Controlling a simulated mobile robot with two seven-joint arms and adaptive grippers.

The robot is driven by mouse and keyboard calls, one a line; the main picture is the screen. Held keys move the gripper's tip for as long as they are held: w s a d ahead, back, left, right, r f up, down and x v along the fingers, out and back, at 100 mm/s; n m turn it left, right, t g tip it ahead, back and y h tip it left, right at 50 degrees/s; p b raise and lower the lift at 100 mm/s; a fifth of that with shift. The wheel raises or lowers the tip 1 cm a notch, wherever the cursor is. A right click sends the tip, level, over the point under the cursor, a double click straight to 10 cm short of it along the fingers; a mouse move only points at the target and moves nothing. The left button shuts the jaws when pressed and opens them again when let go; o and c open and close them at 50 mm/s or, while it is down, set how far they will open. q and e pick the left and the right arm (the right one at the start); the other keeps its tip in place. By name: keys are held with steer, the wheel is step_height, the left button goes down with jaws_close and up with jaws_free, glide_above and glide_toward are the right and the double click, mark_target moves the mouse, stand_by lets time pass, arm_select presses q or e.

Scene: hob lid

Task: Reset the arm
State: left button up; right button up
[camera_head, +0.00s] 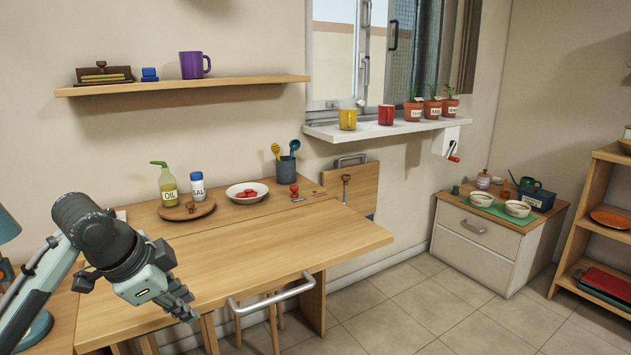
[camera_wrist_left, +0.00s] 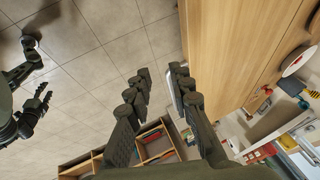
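My left gripper (camera_head: 182,303) hangs in front of the wooden table (camera_head: 270,245), near its front edge, pointing down and to the right. In the left wrist view its two dark fingers (camera_wrist_left: 161,72) stand apart with nothing between them, so it is open and empty. Dark parts that look like my other arm and gripper show at the left edge of the left wrist view (camera_wrist_left: 38,105). Whether that gripper is open or shut is unclear. My right arm does not show in the head view.
A metal handle bar (camera_head: 272,298) sticks out under the table's front edge, right of my left gripper. A tray (camera_head: 187,211) with bottles and a plate (camera_head: 247,192) stand at the table's back. A white cabinet (camera_head: 475,240) stands right. Floor between is clear.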

arm_select(q)
steer(key=s+a+f+n, duration=0.1)
steer(key=f+n, duration=0.1)
steer(key=f, duration=0.8)
steer(key=s+a+f+n+g+y, duration=0.1)
steer(key=f+n, duration=0.2)
steer(key=f, duration=0.7)
steer(key=s+a+f+n, duration=0.1)
steer(key=s+f+n, duration=0.1)
steer(key=f, duration=0.7)
steer(key=s+a+f+n+g+y, duration=0.1)
steer(key=s+f, duration=0.9)
steer(key=s, duration=0.1)
steer(key=s+a+f+n+g+y, duration=0.1)
steer(key=s+a+f+n, duration=0.1)
steer(key=s+f, duration=0.9)
steer(key=shift+s+f+n, duration=0.25)
steer(key=shift+f+n, duration=0.05)
